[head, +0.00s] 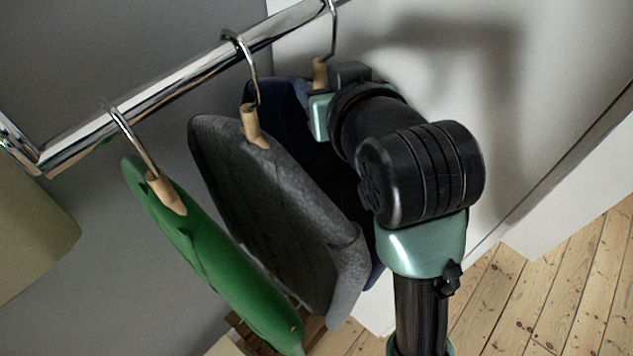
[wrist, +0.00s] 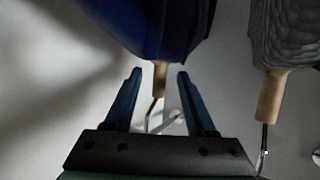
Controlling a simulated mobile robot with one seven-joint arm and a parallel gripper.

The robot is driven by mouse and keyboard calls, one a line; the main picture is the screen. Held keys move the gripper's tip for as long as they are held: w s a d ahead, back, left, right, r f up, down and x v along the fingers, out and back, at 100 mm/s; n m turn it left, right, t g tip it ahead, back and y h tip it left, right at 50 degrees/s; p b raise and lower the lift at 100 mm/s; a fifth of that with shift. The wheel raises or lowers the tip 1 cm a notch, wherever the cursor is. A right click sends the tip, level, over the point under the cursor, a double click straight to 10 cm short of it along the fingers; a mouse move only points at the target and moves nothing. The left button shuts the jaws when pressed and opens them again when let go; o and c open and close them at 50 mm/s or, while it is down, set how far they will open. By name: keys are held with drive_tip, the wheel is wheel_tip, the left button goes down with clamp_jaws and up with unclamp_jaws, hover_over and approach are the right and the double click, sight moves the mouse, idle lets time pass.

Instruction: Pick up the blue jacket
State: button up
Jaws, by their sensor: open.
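The blue jacket (head: 272,94) hangs on the rail, farthest back of three garments and mostly hidden behind the grey one and my arm. In the wrist view the blue jacket (wrist: 165,28) fills the top, with its wooden hanger neck (wrist: 160,78) and metal hook below it. My gripper (wrist: 158,82) is open, with one finger on each side of that wooden neck, and gaps show on both sides. In the head view the same hanger neck (head: 320,73) is right beside my gripper, whose fingertips are not clearly visible.
A grey jacket (head: 265,190) hangs close in front of the blue one, and a green garment (head: 205,260) hangs nearer still. The chrome rail (head: 160,93) crosses above. A pale wall panel (head: 500,90) stands close behind my arm. Bare floorboards (head: 570,290) show at lower right.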

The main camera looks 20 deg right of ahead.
drive_tip(key=shift+x, duration=1.25)
clamp_jaws()
drive_tip(key=shift+r, duration=0.15)
